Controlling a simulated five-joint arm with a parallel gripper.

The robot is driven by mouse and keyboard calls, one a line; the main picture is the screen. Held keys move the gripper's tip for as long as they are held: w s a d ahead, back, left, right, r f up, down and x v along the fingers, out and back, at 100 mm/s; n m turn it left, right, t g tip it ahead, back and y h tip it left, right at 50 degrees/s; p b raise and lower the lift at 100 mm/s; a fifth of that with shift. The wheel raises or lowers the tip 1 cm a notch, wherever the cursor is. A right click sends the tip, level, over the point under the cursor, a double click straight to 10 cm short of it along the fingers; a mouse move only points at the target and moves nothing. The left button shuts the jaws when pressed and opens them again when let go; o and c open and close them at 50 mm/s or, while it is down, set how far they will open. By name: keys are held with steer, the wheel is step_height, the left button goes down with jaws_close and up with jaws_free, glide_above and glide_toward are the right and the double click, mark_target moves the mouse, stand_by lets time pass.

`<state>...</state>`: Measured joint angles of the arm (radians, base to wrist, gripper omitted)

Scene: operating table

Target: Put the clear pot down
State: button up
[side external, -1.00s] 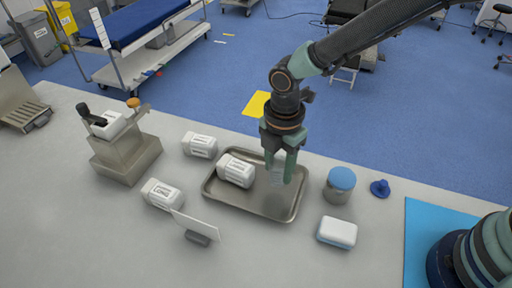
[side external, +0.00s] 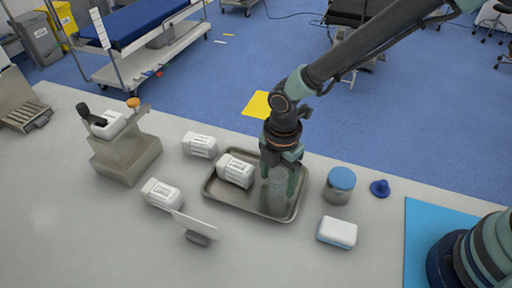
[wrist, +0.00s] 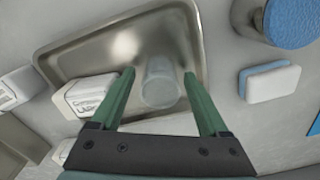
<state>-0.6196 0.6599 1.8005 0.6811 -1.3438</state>
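The clear pot (side external: 278,189) stands upright on the metal tray (side external: 232,205), in its right part; it also shows in the wrist view (wrist: 160,84). My gripper (side external: 280,183) is low over the tray with its green fingers on either side of the pot. In the wrist view my gripper (wrist: 159,76) is open, with a narrow gap visible between each finger and the pot. The pot's base is hard to make out through its clear, blurred wall.
A white labelled bottle (side external: 235,171) lies in the tray's left part. A blue-lidded jar (side external: 340,186), a blue knob-like piece (side external: 380,188) and a white-and-blue block (side external: 337,232) are to the right. More white bottles (side external: 200,145) and a card stand (side external: 197,231) are to the left.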

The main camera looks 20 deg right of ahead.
step_height(320, 180, up, 12)
steer(key=d+r+m+t, duration=0.2)
steer(key=d+r+m, duration=0.75)
steer(key=d, duration=0.35)
steer(key=s+d+r+m+t, duration=0.1)
steer(key=s+d+m+t, duration=0.2)
steer(key=s+d+m, duration=0.3)
steer(key=d+m, duration=0.5)
steer(key=m, duration=0.2)
steer(key=shift+d+r+t, duration=0.25)
steer(key=shift+d+t, duration=0.05)
steer(key=shift+d, duration=0.1)
steer(key=shift+s, duration=0.1)
